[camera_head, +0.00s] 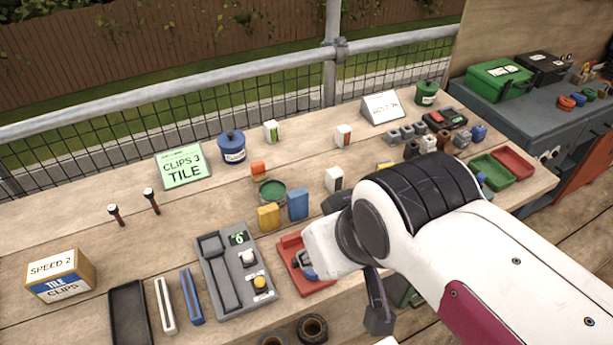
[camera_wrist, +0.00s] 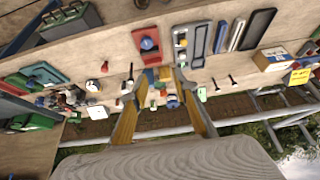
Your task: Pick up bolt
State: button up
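Two dark bolts with pale heads stand on the bench at the left in the head view, one bolt (camera_head: 115,215) left of the other bolt (camera_head: 151,201). In the wrist view, which is upside down, they show small to the right of my fingers, one bolt (camera_wrist: 214,84) beside the other (camera_wrist: 232,81). My gripper (camera_wrist: 157,88) has its two tan fingers wide apart with nothing held between them. In the head view my white arm hides most of it; it is over the bench's front right part, far from the bolts.
Blue and yellow boxes, a green tin (camera_head: 272,191) and a sign (camera_head: 184,166) stand mid-bench. A clips box (camera_head: 60,276) is at the left. Wood around the bolts is clear.

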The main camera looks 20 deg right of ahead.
jog(key=w+d+f+n+t+h, duration=0.2)
jog(key=w+d+n+t+h, duration=0.15)
jog(key=w+d, duration=1.75)
jog(key=w+d+f+n+t+y, duration=0.1)
jog(key=w+f+y, duration=0.1)
jog(key=f, duration=0.3)
jog(key=w+d+f+n+y, duration=0.2)
jog(key=f, duration=0.2)
jog(key=s+a+f+y, duration=0.1)
jog(key=s+f+y, duration=0.1)
jog(key=s+a+f+n+y, duration=0.1)
jog(key=s+a+f+y, duration=0.1)
jog(key=s+f+y, duration=0.1)
jog(key=s+a+f+y, duration=0.2)
jog(key=s+f, duration=0.1)
jog(key=shift+a+f, duration=0.1)
jog(key=shift+f, duration=0.1)
jog(key=shift+s+a+t+y, duration=0.25)
jog(key=shift+s+y, duration=0.2)
jog(key=shift+y, duration=0.1)
